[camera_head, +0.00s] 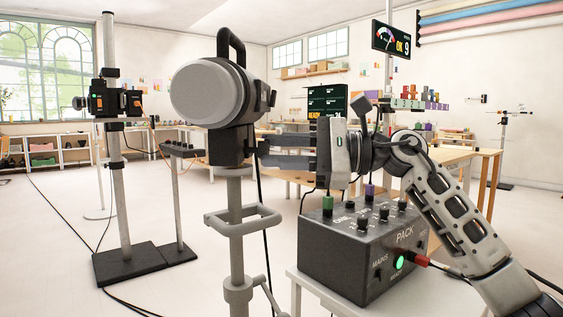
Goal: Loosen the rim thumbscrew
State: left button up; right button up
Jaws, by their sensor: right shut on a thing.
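A grey studio lamp head (208,93) with a black top handle sits on a metal stand, left of centre. My right gripper (265,150) reaches in from the right, its fingers pointing left. Its fingertips are at the lower right side of the lamp, beside the black bracket (232,148) under the head. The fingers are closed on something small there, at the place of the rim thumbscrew. The thumbscrew itself is hidden by the fingertips, so its turn cannot be seen. My left gripper is not in view.
A dark power pack (365,250) with knobs and a green light stands on a white table (450,298) below my right arm. A black camera-like unit on a post (112,100) stands at left, with cables on the floor. A gauge display (391,37) hangs behind.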

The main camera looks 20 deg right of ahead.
jog(key=shift+n, duration=0.5)
jog(key=n+b, duration=0.1)
jog(key=n, duration=0.1)
jog(key=shift+n, duration=0.4)
jog(key=shift+n+b, duration=0.65)
jog(key=shift+n, duration=1.35)
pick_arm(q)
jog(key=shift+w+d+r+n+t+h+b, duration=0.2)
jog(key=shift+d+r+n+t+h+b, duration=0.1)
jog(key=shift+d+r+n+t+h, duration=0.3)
pick_arm(e)
jog(key=shift+n, duration=0.3)
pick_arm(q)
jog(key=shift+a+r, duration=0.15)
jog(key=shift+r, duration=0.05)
pick_arm(e)
jog(key=shift+r, duration=0.1)
jog(key=o, duration=1)
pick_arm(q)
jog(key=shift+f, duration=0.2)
